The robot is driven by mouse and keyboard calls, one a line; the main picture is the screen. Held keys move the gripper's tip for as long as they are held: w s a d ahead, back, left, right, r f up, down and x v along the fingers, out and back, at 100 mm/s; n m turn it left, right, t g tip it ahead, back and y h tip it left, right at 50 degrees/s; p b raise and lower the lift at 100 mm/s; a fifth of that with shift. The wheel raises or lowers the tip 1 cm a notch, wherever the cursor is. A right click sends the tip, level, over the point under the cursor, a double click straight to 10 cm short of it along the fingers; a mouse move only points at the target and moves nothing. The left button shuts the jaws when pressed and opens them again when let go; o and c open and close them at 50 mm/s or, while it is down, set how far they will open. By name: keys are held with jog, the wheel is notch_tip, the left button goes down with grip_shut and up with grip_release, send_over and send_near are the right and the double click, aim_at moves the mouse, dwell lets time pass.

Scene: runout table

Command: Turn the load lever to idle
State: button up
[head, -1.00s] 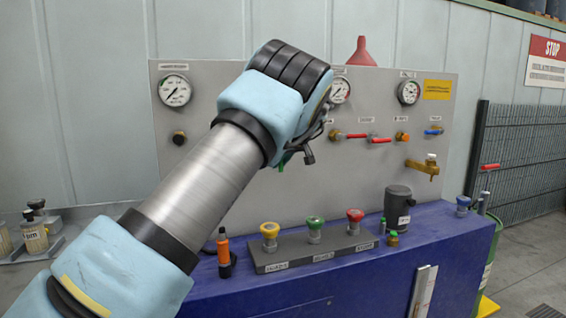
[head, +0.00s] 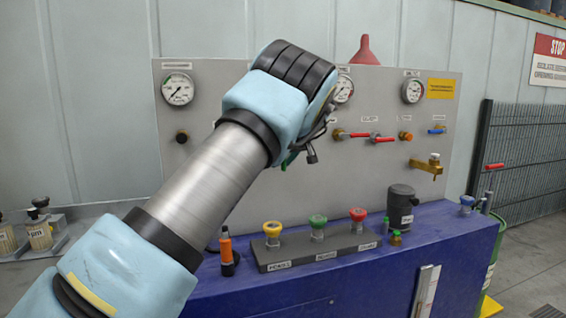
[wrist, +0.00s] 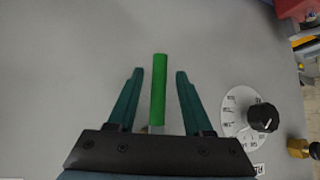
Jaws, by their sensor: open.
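My gripper (wrist: 158,72) is open in the wrist view, with one teal finger on each side of a green lever handle (wrist: 158,95). The handle stands between the fingers with a gap on both sides, over the grey panel. I take this green handle for the load lever, but its label cannot be read. In the head view my arm hides most of that spot, and only a bit of green shows by my gripper (head: 292,158). The lever's pivot and its idle mark are hidden.
A black knob (wrist: 263,117) with a white dial stands right of the gripper in the wrist view. Red-handled valves (head: 358,135) and a brass tap (head: 427,166) sit further right on the panel (head: 230,190). Coloured buttons (head: 317,222) stand on the blue bench below.

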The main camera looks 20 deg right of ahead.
jog(key=shift+s, duration=0.1)
jog(key=b+v, duration=0.3)
jog(key=v, duration=0.7)
jog(key=shift+s+r+b, duration=0.15)
jog(key=shift+r+b, duration=0.15)
jog(key=shift+b, duration=0.05)
jog(key=shift+s, duration=0.1)
